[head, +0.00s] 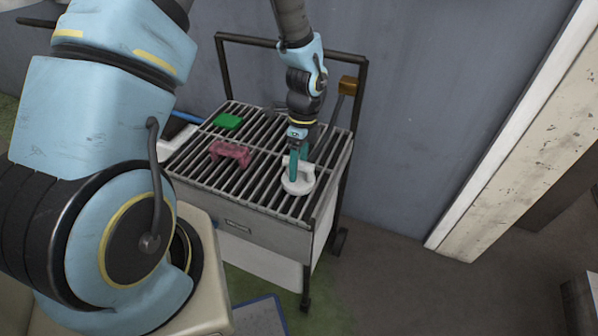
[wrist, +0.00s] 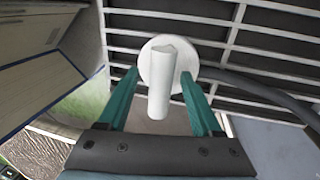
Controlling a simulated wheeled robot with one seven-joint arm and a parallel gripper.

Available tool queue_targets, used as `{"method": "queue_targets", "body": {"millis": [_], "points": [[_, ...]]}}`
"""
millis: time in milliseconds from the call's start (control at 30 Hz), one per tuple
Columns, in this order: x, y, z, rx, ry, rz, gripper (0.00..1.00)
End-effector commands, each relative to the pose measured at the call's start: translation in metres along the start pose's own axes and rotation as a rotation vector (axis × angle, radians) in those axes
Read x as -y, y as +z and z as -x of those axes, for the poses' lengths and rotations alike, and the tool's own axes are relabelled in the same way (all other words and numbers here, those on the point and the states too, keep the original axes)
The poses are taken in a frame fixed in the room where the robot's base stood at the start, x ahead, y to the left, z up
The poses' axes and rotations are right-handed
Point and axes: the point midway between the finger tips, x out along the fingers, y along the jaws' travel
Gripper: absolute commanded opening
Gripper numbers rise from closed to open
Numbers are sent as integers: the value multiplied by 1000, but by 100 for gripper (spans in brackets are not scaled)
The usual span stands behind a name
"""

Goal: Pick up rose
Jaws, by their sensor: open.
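A white piece with a round disc and a thick stem, perhaps the rose, sits on the slatted top of a cart near its right front edge in the head view (head: 299,187). In the wrist view its stem (wrist: 160,88) points toward the camera, with the disc behind it. My gripper (head: 297,176) is over this piece, pointing down. Its teal fingers are open, one on each side of the stem in the wrist view (wrist: 160,76). Gaps show between fingers and stem there. A pink piece (head: 230,153) with thick ends lies left of it on the slats.
A green block (head: 228,121) lies at the back left of the slatted cart (head: 262,222). The cart's dark rail frame (head: 225,70) rises at the back, near the grey wall. A wooden-coloured block (head: 348,85) is on its right. A pale door frame (head: 510,140) stands farther right.

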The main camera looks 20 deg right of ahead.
Motion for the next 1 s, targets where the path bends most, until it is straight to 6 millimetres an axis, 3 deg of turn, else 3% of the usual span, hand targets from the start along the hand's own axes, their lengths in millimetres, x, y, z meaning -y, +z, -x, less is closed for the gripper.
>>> {"method": "queue_targets", "body": {"millis": [233, 800, 1000], "points": [[1, 0, -1, 0, -2, 0, 65], [0, 0, -1, 0, -1, 0, 1], [0, 0, -1, 0, -1, 0, 0]]}}
